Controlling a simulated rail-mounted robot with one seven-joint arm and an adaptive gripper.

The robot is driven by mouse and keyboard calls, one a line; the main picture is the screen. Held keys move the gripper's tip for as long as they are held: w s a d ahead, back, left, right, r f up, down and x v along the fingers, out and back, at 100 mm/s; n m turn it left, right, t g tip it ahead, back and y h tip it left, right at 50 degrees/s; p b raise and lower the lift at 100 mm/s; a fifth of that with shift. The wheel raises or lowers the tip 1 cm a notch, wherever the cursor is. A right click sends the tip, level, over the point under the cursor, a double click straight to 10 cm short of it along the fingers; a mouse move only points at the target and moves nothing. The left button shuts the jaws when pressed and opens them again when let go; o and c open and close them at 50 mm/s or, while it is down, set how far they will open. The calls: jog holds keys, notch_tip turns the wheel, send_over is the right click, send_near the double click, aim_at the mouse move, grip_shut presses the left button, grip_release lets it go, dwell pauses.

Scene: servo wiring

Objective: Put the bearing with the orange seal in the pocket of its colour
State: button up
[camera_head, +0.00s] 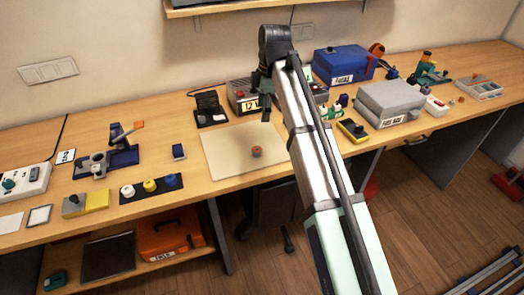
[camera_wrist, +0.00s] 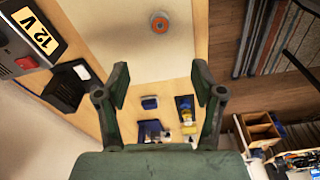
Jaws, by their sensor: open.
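The bearing with the orange seal (camera_head: 256,152) lies on a pale beige mat (camera_head: 225,160). My gripper (camera_head: 265,108) is in the air near the mat's back edge, apart from the bearing. Its two dark green fingers are spread with nothing between them in the wrist view (camera_wrist: 160,84). A black strip (camera_head: 137,196) with white, yellow and blue round pieces lies left of the mat. I cannot make out an orange pocket.
A small blue block (camera_head: 179,151) lies between mat and strip. A dark blue stand (camera_head: 122,150) is behind the strip. A 12 V box (camera_head: 240,95) and an open black case (camera_head: 210,110) stand behind the mat. The mat around the bearing is clear.

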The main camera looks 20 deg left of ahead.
jog(key=p, duration=0.3)
send_over(257, 149)
jog(key=f, duration=0.7)
jog(key=d+f, duration=0.1)
jog(key=f, duration=0.3)
jog(key=shift+w+f, duration=0.2)
jog(key=shift+f, duration=0.1)
jog(key=shift+s+a+f+p, duration=0.15)
jog(key=shift+f+p, duration=0.2)
jog(key=shift+f, duration=0.5)
jog(key=shift+a+f+p, duration=0.15)
jog(key=shift+f+p, duration=0.2)
jog(key=shift+f, duration=0.5)
jog(key=shift+s+a+f+p, duration=0.15)
jog(key=shift+f+p, duration=0.2)
jog(key=shift+f, duration=0.5)
jog(key=shift+w, duration=0.1)
grip_shut()
